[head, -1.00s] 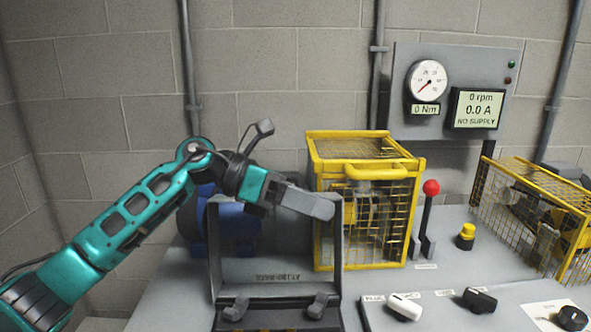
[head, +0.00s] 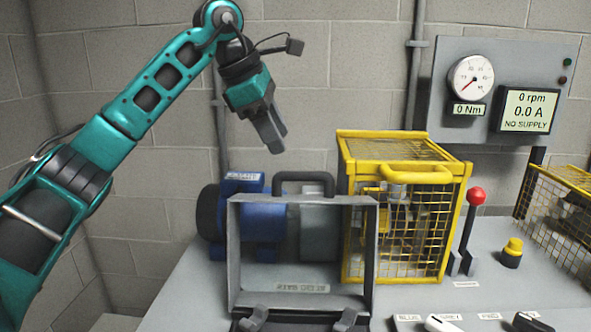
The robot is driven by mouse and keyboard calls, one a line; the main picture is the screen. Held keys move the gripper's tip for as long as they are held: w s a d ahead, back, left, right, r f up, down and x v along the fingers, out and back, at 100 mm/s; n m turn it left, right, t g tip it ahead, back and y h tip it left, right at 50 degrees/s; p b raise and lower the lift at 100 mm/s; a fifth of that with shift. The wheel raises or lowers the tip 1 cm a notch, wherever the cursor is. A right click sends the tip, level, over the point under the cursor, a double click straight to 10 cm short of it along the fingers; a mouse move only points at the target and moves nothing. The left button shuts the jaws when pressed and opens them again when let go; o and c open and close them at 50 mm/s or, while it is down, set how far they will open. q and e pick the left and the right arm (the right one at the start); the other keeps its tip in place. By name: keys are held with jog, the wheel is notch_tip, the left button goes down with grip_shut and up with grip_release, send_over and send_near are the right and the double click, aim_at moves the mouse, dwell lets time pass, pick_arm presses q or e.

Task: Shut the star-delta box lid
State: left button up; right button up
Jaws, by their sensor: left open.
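The star-delta box (head: 300,326) is at the bottom centre, cut off by the picture's lower edge. Its lid (head: 233,255) stands upright and open, a grey frame with a see-through pane. A reversed label shows low in the pane. A dark handle (head: 304,177) shows at the middle of the lid's top edge. My left gripper (head: 275,147) points down in the air above the handle, a little left of it and apart from it. It is open and holds nothing. My right gripper is out of view.
A blue motor (head: 215,222) stands behind the lid. A yellow mesh guard (head: 345,160) is close to the lid's right. Beyond it are a red-knobbed lever (head: 476,197) and a yellow button (head: 513,246). Knobs line the front, and a gauge panel (head: 455,60) hangs behind.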

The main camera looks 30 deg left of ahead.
aim_at(294, 174)
pick_arm(q)
jog(key=x, duration=0.8)
jog(key=shift+f+b, duration=0.1)
jog(key=shift+b, duration=0.3)
grip_shut()
